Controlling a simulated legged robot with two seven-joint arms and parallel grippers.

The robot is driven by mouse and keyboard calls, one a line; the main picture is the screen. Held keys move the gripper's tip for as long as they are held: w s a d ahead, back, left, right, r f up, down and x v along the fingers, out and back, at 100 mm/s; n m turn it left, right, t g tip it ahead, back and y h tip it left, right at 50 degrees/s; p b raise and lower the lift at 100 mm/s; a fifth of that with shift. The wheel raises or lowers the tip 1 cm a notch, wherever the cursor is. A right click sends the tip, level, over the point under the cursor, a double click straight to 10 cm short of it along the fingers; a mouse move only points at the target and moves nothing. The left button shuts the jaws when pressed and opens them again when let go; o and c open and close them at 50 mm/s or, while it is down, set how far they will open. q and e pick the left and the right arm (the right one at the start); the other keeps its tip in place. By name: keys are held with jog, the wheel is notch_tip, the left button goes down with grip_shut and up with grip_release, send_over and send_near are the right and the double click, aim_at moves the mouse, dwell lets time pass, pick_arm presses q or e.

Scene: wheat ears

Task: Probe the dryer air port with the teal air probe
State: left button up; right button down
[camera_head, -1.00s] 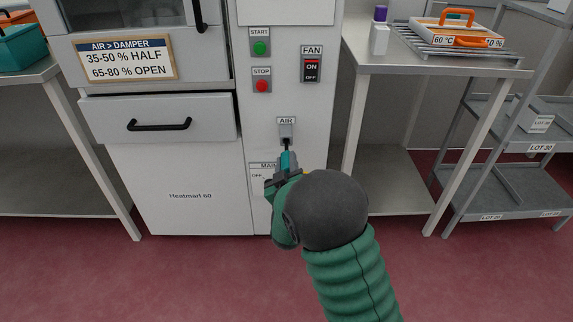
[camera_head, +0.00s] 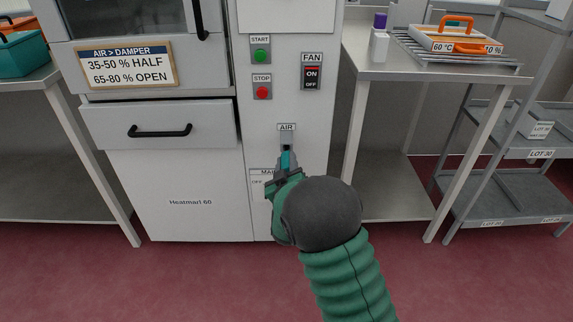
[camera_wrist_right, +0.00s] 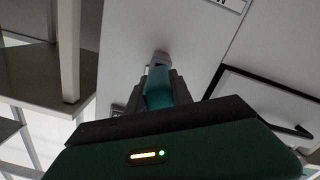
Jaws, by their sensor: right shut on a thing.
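The dryer (camera_head: 190,203) is a white cabinet with a control column on its right side. The AIR port (camera_head: 287,143) is a small grey plate with a dark opening below the AIR label. My right gripper (camera_head: 287,172) is shut on the teal air probe (camera_head: 287,160), just below the port. The probe points up toward the opening; its tip is at or very near it, and I cannot tell whether it is inside. In the right wrist view the teal probe (camera_wrist_right: 158,88) stands between the fingers, its far end close to the white panel. My left gripper is not in view.
START (camera_head: 261,56) and STOP (camera_head: 262,92) buttons and a FAN switch (camera_head: 312,77) sit above the port. The MAIN switch label is partly hidden by my gripper. A side table (camera_head: 375,70) and grey rack (camera_head: 500,150) stand to the right.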

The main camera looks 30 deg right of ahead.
aim_at(286, 155)
jog(key=shift+x, duration=1.65)
jog(key=c, duration=1.1)
grip_release()
jog(key=shift+o, duration=0.2)
jog(key=p+v, duration=0.6)
jog(key=v, duration=1)
jog(key=s+a+f+g+y, duration=0.55)
jog(key=a+f+y, duration=0.25)
jog(key=a, duration=0.2)
jog(key=s+a+g+y, duration=0.1)
jog(key=s+a+g, duration=0.1)
jog(key=s+g, duration=0.7)
notch_tip(286, 155, up, 34)
jog(key=s+t+p, duration=0.2)
jog(key=p, duration=3.2)
jog(key=shift+s, duration=0.4)
